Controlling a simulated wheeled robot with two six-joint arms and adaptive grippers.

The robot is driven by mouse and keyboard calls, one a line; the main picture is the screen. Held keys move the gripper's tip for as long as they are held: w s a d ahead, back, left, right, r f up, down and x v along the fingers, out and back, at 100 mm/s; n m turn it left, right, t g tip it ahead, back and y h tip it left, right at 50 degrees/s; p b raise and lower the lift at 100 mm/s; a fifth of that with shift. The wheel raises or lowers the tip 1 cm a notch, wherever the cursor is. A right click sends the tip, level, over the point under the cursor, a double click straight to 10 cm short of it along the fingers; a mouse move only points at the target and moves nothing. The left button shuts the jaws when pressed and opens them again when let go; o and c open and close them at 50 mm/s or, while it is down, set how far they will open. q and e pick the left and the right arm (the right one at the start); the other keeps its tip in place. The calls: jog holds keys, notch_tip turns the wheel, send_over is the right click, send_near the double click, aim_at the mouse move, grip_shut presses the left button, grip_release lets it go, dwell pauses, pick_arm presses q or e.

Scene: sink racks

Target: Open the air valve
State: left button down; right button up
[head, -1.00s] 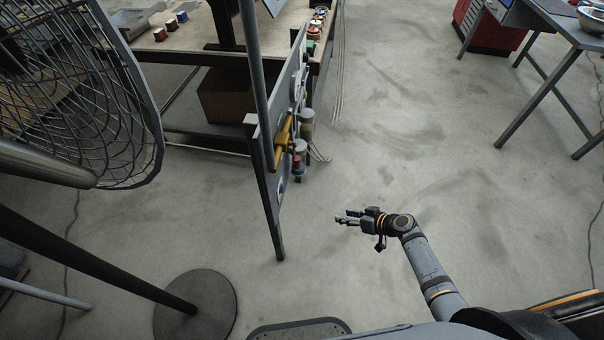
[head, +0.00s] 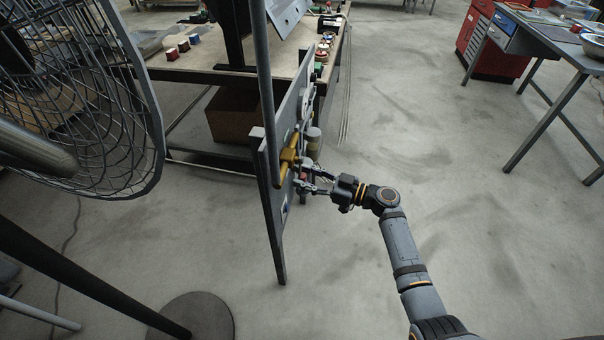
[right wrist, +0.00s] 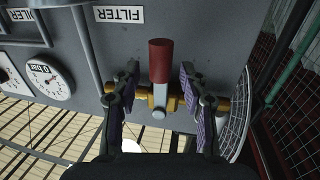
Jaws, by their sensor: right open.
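The air valve has a red handle (right wrist: 159,58) on a brass body (right wrist: 172,104), fixed to a grey upright panel (right wrist: 215,50) in the right wrist view. In the head view the panel (head: 270,205) is seen nearly edge-on, with brass fittings (head: 287,162). My right gripper (head: 304,177) reaches in from the right, close to the panel, and partly hides the valve. In the right wrist view its open fingers (right wrist: 158,78) stand on either side of the handle, with gaps visible. My left gripper is out of view.
A round gauge (right wrist: 48,80) and a "FILTER" label (right wrist: 120,14) are on the panel. A caged fan (head: 85,110) stands at left, its round base (head: 200,316) on the floor. A workbench (head: 190,65) is behind. Open floor (head: 470,240) lies right.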

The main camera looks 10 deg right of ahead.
jog(key=shift+x, duration=0.85)
grip_shut()
